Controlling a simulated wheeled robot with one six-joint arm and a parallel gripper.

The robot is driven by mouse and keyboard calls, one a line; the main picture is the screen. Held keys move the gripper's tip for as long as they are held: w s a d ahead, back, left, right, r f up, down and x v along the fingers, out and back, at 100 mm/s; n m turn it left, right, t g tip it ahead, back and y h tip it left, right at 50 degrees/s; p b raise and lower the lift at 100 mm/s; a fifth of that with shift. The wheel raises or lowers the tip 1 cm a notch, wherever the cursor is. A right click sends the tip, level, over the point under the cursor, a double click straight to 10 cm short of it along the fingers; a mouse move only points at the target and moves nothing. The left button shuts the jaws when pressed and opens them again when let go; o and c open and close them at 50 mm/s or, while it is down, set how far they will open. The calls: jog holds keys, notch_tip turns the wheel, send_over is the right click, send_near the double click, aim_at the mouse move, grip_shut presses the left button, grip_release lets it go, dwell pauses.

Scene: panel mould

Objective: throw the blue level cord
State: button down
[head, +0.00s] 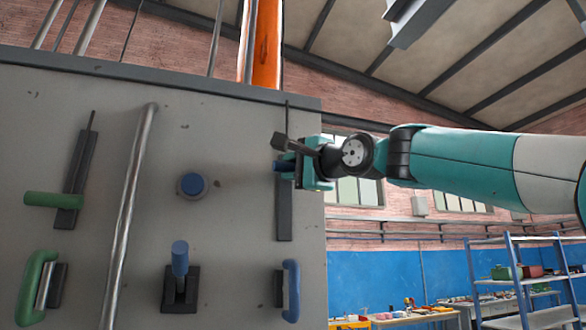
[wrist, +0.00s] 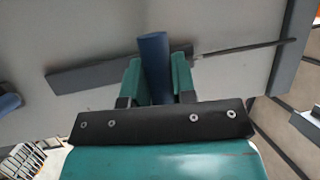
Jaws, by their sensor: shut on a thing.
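The blue level cord's bar handle (head: 281,165) is at the right side of the grey panel (head: 230,130). It stands out from a dark upright plate (head: 284,215), and a thin cord runs up from the plate's top. My gripper (head: 300,168) is shut on this handle. In the wrist view the blue handle (wrist: 154,58) sits between the two green fingers of my gripper (wrist: 158,85). There the dark plate (wrist: 90,73) runs behind it, with the handle nearer the cord end. The handle's near end is hidden by my gripper.
A green bar handle (head: 50,200) on a similar plate is at the left. A round blue knob (head: 192,185), a blue lever (head: 180,262), a blue curved handle (head: 292,290) and a green curved handle (head: 33,290) also stand out, with a metal pipe (head: 130,210) between.

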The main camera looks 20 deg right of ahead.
jog(key=shift+s+r, duration=0.15)
jog(key=shift+r, duration=0.25)
jog(key=c, duration=1.2)
grip_release()
jog(key=shift+o, duration=1.4)
jog(key=shift+f, duration=0.1)
jog(key=b+v, duration=0.7)
jog(key=v, duration=1)
jog(key=shift+f, duration=0.2)
jog(key=shift+s+d, duration=0.1)
